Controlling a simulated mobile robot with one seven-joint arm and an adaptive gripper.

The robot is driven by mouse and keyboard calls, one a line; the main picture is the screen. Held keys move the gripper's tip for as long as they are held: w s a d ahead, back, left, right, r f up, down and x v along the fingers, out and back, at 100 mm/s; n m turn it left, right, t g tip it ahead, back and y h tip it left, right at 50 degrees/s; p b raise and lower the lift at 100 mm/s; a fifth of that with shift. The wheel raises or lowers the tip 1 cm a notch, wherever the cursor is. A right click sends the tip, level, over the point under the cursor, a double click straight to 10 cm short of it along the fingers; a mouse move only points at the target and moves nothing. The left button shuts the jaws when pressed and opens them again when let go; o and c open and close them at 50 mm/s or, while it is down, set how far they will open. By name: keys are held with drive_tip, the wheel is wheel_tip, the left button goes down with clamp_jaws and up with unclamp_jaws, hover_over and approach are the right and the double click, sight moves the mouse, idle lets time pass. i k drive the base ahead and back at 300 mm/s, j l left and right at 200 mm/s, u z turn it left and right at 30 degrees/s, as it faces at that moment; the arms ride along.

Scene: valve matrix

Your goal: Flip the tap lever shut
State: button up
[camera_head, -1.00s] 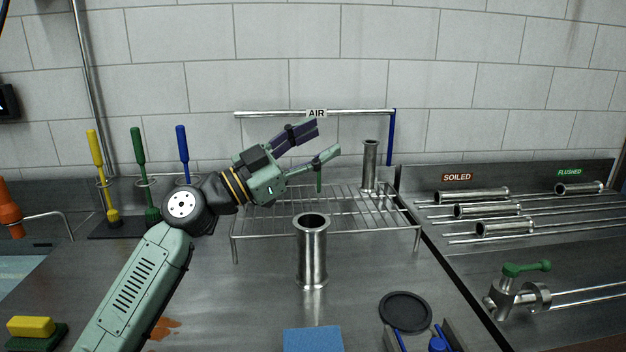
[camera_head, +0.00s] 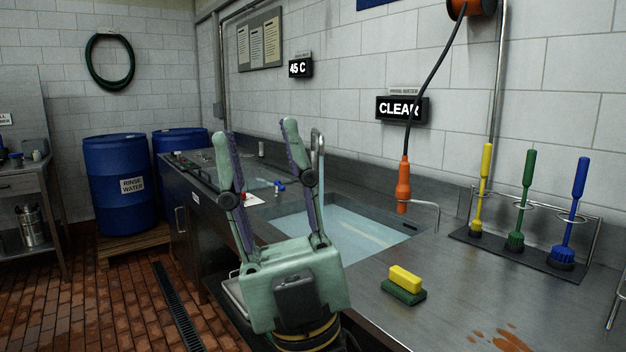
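A tap spout (camera_head: 318,160) rises behind the right finger of my gripper at the far end of the sink (camera_head: 365,228), which holds pale water. A small blue handle-like piece (camera_head: 279,186) shows between my fingers, near the sink's far left edge. It may be the tap lever, but it is too small to tell which way it is set. My gripper (camera_head: 256,130) is open and empty, with its fingers spread and pointing up in the picture. It hides part of the sink's front and the tap's base.
A yellow and green sponge (camera_head: 405,283) lies on the counter right of the sink. An orange sprayer (camera_head: 403,185) hangs on its hose over the sink's right end. Three brushes (camera_head: 525,200) stand in a rack further right. Blue drums (camera_head: 120,185) stand at left beyond open floor.

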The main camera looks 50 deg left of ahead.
sight(282, 188)
drive_tip(key=u, duration=1.4)
drive_tip(key=l+u, duration=0.35)
drive_tip(key=i+l+u, duration=0.1)
drive_tip(key=l+u, duration=0.25)
drive_tip(key=l, duration=0.8)
